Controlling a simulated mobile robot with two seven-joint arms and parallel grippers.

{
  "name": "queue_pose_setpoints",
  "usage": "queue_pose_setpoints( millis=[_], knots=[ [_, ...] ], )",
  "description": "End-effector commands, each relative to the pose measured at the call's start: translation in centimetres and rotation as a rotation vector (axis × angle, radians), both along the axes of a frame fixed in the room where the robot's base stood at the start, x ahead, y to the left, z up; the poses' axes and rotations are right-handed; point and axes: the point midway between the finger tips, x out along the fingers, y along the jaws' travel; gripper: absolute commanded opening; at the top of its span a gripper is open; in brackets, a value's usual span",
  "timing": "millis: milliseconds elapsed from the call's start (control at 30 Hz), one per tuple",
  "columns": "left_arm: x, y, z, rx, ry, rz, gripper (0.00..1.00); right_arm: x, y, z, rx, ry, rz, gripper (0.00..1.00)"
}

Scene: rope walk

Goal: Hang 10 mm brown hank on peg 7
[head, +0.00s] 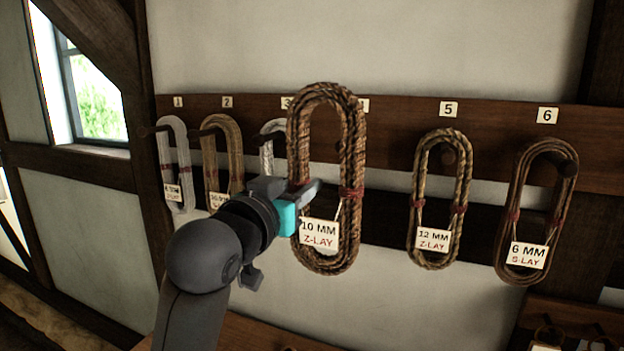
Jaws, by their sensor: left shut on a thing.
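The brown hank (355,140) is a long upright loop of rope with red ties. Its white tag (319,234) reads 10 MM Z-LAY. My left gripper (303,200) is shut on its left side at mid-height, near the red tie. The hank is in front of the wooden peg board (394,122) and hides part of it around numbers 3 and 4. Peg 7 is not in view; the highest number showing is 6, at the right. My right gripper is not in view.
Other hanks hang on the board: a white one (166,165) under 1, a tan one (236,150) under 2, a pale one under 3, a 12 MM one (464,185) under 5, and a dark 6 MM one (517,195) under 6. A dark post stands at the right edge.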

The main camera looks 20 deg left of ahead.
Motion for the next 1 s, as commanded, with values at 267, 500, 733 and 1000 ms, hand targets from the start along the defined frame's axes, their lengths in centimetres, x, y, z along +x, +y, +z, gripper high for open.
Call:
queue_pose_setpoints(
  millis=[267, 500, 733, 1000],
  knots=[
    [-2.3, 0.1, 0.0, 0.001, -0.002, 0.0, 0.0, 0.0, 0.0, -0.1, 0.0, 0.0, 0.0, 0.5],
    [-2.5, 0.1, -1.1, 0.0, -0.001, 0.0, 0.0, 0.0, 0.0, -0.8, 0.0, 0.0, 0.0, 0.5],
    [-2.5, 0.1, -2.2, 0.0, -0.002, 0.0, 0.0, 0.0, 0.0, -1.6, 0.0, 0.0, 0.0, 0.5],
    [-2.5, 0.1, -3.6, 0.0, -0.001, 0.0, 0.0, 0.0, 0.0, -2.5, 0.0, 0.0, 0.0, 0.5]
  ],
)
